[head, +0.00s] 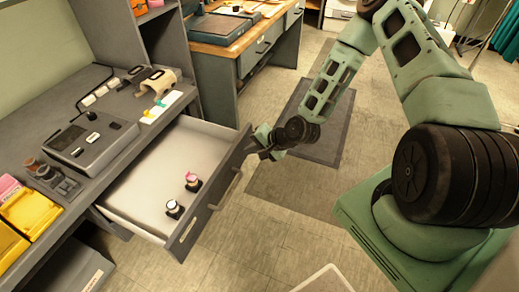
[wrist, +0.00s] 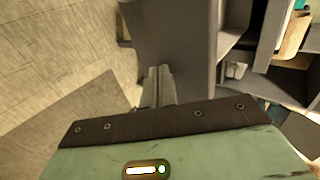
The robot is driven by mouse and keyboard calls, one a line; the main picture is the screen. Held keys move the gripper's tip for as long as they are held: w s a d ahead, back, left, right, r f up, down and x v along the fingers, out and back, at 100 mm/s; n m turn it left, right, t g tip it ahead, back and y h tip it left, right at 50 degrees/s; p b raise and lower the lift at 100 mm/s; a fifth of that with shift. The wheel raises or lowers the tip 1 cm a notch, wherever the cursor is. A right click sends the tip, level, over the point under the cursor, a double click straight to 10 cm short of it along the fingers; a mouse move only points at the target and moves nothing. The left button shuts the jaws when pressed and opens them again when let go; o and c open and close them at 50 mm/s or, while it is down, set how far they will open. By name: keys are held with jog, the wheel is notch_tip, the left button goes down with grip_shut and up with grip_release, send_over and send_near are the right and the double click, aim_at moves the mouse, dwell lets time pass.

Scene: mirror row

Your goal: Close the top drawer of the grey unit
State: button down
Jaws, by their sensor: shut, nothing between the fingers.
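The top drawer (head: 150,190) of the grey unit (head: 85,205) is pulled well out, with a pale inside and a grey front panel (head: 190,232) with handles. Two small items lie in it: one with a pink top (head: 192,181) and one with a white top (head: 174,208). My gripper (head: 263,153) is shut and empty at the far end of the drawer front. In the wrist view its fingers (wrist: 158,76) are together beside a grey panel (wrist: 170,35). I cannot tell whether they touch it.
The unit's top holds a grey device (head: 85,135), yellow bins (head: 25,212) and small items. A grey box-like part (head: 65,270) stands out below the drawer. A wooden-topped desk (head: 225,45) stands behind. The tiled floor (head: 270,225) before the drawer is clear.

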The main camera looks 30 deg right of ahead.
jog(key=shift+w+a, duration=0.1)
jog(key=shift+a, duration=0.05)
jog(key=b, duration=0.6)
send_over(190, 141)
jog(key=shift+w+a, duration=0.3)
jog(key=shift+a, duration=0.05)
jog(key=shift+w+a+r, duration=0.1)
jog(key=shift+r, duration=0.05)
jog(key=shift+r, duration=0.1)
jog(key=shift+b, duration=0.3)
